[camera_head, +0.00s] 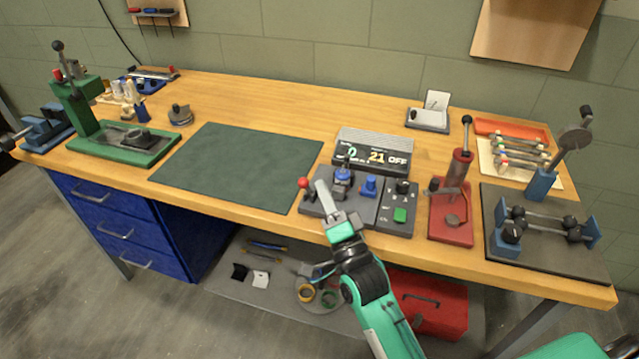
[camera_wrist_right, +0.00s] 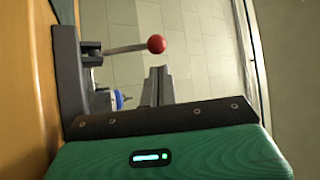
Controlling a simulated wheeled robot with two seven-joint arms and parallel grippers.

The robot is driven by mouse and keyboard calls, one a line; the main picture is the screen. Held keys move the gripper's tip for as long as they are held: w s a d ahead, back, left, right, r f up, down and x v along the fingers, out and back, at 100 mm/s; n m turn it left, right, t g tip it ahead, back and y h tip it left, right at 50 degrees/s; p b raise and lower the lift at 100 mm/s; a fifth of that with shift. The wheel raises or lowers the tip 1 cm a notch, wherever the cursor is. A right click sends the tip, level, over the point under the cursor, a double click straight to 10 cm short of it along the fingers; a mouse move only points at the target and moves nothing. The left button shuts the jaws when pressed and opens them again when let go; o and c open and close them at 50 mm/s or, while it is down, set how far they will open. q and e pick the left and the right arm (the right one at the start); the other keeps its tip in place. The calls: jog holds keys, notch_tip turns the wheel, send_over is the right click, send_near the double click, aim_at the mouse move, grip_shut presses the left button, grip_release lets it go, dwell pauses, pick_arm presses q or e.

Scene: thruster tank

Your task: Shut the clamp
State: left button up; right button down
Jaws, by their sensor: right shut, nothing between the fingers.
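The clamp has a lever with a red ball knob (camera_head: 303,182) at the left end of a grey test unit (camera_head: 360,212). In the right wrist view the red knob (camera_wrist_right: 156,44) sits at the end of a thin metal rod (camera_wrist_right: 122,49) that sticks out from a dark block (camera_wrist_right: 68,70). My right gripper (camera_head: 321,186) is shut and empty, just right of the knob in the head view. In the wrist view its fingertips (camera_wrist_right: 160,70) are close to the knob, with a small gap visible. The clamp's jaw is partly hidden. My left gripper is not in view.
A blue-topped part (camera_head: 343,175) and a blue knob (camera_head: 370,185) stand on the unit near my right gripper. A red press stand (camera_head: 451,222) is to the right. The dark green mat (camera_head: 240,165) is bare.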

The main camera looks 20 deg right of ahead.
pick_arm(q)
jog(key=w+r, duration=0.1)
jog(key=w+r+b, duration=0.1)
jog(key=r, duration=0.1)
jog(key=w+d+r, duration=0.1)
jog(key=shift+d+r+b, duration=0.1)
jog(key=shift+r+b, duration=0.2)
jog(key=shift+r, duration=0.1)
pick_arm(e)
jog(key=v, duration=1.1)
